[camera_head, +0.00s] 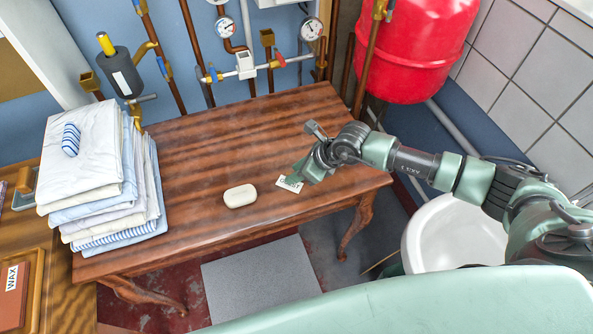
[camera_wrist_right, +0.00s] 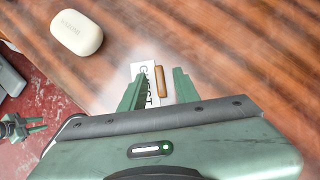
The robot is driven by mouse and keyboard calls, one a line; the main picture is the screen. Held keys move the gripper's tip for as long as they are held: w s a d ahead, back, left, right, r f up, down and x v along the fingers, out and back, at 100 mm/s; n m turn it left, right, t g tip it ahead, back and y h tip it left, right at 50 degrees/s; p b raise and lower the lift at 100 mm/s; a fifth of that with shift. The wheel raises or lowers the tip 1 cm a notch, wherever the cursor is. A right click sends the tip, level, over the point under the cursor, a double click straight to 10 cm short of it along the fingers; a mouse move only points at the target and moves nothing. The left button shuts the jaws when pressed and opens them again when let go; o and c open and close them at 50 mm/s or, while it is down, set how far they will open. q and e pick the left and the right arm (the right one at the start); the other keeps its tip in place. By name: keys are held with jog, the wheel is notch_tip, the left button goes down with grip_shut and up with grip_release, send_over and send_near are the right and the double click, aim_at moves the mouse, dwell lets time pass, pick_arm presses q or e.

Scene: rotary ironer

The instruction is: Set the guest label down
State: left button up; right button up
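The guest label (camera_head: 290,184) is a small white card with dark print, on the wooden table near its right front part. In the right wrist view the card (camera_wrist_right: 153,93) lies under my fingers, with a brown wooden grip (camera_wrist_right: 162,84) on it. My right gripper (camera_head: 299,173) is over the label. In its wrist view the fingers (camera_wrist_right: 159,88) stand apart on either side of the wooden grip, with a visible gap on each side. The left finger covers part of the print. My left gripper (camera_wrist_right: 30,126) shows small at the wrist view's left edge; its opening is unclear.
A white soap bar (camera_head: 240,196) lies left of the label. A tall stack of folded linen (camera_head: 95,190) fills the table's left end, with a striped bundle (camera_head: 71,139) on top. A white basin (camera_head: 445,235) is at the right. The table's middle (camera_head: 220,145) is clear.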

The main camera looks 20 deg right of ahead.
jog(key=b+v, duration=0.1)
jog(key=v, duration=1.1)
